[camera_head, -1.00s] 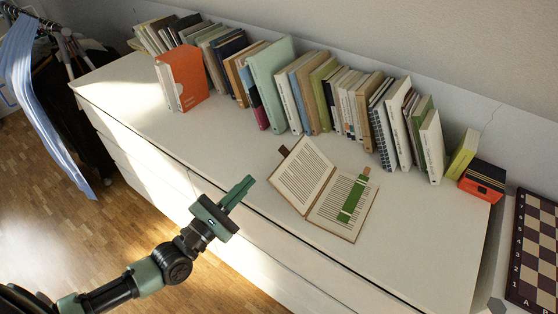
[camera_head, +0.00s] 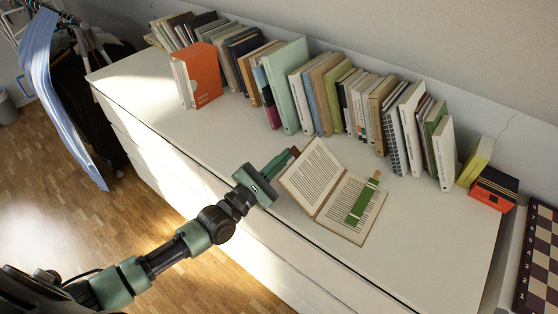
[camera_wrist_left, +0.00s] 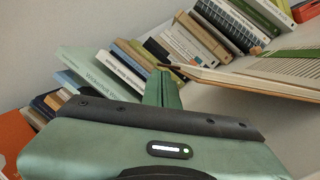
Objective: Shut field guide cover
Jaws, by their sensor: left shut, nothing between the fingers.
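The field guide (camera_head: 334,190) lies open on the white dresser top, its left cover and pages tilted up and its right half lying flatter. A green bookmark strip (camera_head: 361,203) lies on the right page. The book also shows at the upper right of the left wrist view (camera_wrist_left: 262,75), seen edge-on. My left gripper (camera_head: 281,160) is shut and empty, its fingertips close by the raised left cover on its outer side. I cannot tell whether they touch it. The shut fingers also show in the left wrist view (camera_wrist_left: 162,88). My right gripper is not in view.
A row of upright books (camera_head: 340,92) stands along the wall, with an orange slipcase (camera_head: 203,75) at its left. A black and orange box (camera_head: 493,189) and a chessboard (camera_head: 540,255) are at the right. The dresser top (camera_head: 420,235) is clear right of the book.

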